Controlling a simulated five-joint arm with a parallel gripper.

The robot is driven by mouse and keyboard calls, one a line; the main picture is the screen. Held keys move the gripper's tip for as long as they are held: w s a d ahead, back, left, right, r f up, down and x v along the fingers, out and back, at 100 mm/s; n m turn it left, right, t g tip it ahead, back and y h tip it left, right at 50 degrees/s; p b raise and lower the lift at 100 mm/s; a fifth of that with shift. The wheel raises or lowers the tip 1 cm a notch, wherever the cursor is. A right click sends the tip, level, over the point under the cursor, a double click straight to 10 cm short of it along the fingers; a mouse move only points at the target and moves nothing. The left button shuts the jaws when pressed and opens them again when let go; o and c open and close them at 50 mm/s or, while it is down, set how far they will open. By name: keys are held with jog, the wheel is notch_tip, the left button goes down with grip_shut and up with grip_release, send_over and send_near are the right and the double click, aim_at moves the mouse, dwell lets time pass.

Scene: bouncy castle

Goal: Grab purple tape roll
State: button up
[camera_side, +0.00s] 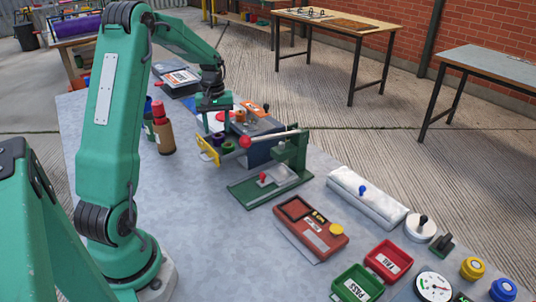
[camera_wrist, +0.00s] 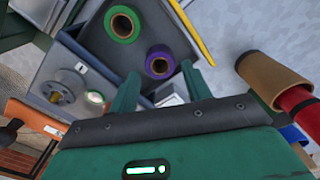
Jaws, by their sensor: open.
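The purple tape roll (camera_wrist: 159,63) stands end-up on a grey fixture, with its hollow core facing the wrist camera. A green tape roll (camera_wrist: 122,24) stands close by, up and to the left in the wrist view. My gripper (camera_wrist: 160,70) is open and empty. In the wrist view its two green fingers appear on either side of the purple roll's lower part, and I cannot tell how far above the roll they are. In the side view my gripper (camera_side: 213,108) hangs over the fixture, where the rolls are small and partly hidden.
A yellow frame (camera_side: 208,150) edges the fixture. A green press stand (camera_side: 285,160) with a red-knobbed lever is close on the right. A red-brown box (camera_side: 310,228) lies nearer the front. The tabletop at front left is clear.

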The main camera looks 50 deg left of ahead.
aim_at(218, 139)
jog(key=shift+f, duration=1.35)
jog(key=c, duration=0.8)
